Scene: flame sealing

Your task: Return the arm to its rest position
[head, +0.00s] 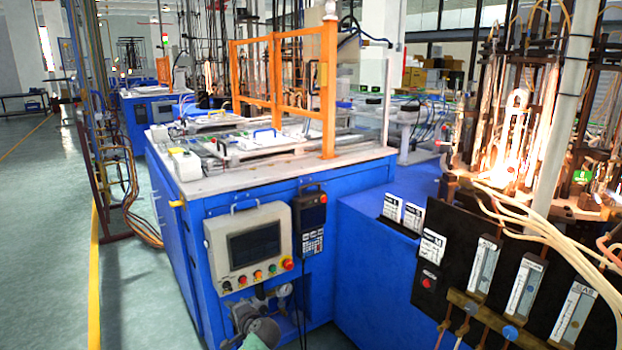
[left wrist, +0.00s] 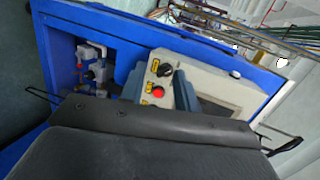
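My left gripper (head: 243,312) is low in the head view, just below the control panel (head: 247,246) on the front of the blue machine. Its grey body and part of the teal arm show at the bottom edge. In the left wrist view the two blue-grey fingers of this gripper (left wrist: 157,80) stand apart with nothing held. A red button (left wrist: 158,91) and a black knob (left wrist: 164,69) of the panel show between and beyond them. I cannot tell how far the fingertips are from the panel. My right gripper is not in view.
A black handheld pendant (head: 310,221) hangs right of the panel. A recess with valves and a gauge (head: 283,290) is under it. Flowmeters (head: 527,285), pale hoses and glowing burners (head: 515,135) are at the right. The floor (head: 45,220) at the left is clear.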

